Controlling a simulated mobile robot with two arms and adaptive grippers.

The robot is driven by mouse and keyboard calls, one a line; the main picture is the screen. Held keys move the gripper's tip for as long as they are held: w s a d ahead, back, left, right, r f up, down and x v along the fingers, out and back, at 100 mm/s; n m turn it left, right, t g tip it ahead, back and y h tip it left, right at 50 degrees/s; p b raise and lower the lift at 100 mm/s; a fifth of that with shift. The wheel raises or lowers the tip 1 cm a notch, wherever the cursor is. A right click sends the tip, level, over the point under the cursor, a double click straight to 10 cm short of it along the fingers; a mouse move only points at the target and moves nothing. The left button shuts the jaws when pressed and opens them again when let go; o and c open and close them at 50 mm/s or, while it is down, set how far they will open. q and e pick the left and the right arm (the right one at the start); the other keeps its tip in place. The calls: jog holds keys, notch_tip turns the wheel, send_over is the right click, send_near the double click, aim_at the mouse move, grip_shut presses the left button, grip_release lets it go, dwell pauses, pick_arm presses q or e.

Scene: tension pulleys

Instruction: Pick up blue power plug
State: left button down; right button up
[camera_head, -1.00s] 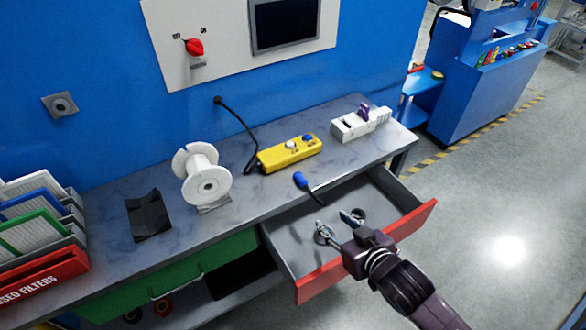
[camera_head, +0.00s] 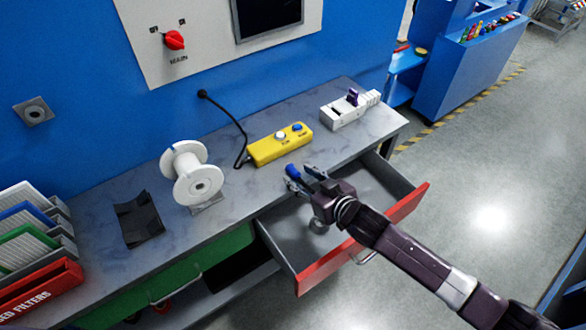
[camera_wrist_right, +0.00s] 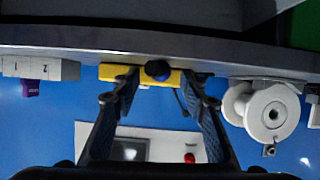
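The blue power plug (camera_head: 292,170) is at the front edge of the workbench, above the back of the open drawer. In the right wrist view the plug (camera_wrist_right: 158,70) shows end-on between the fingertips, with room on both sides. My right gripper (camera_head: 302,177) is open around or just short of the plug; I cannot tell how far the plug reaches between the fingers. The gripper also shows open in the right wrist view (camera_wrist_right: 160,80). The plug's cable is mostly hidden by the gripper. My left gripper is not in view.
The red-fronted drawer (camera_head: 322,268) is pulled out below my right gripper. On the bench stand a yellow button box (camera_head: 268,152), a white spool (camera_head: 197,181), a black holder (camera_head: 139,220) and a white device with a purple part (camera_head: 343,112). A blue wall rises behind.

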jog(key=shift+x, duration=0.95)
jog(key=shift+c, duration=0.3)
grip_shut()
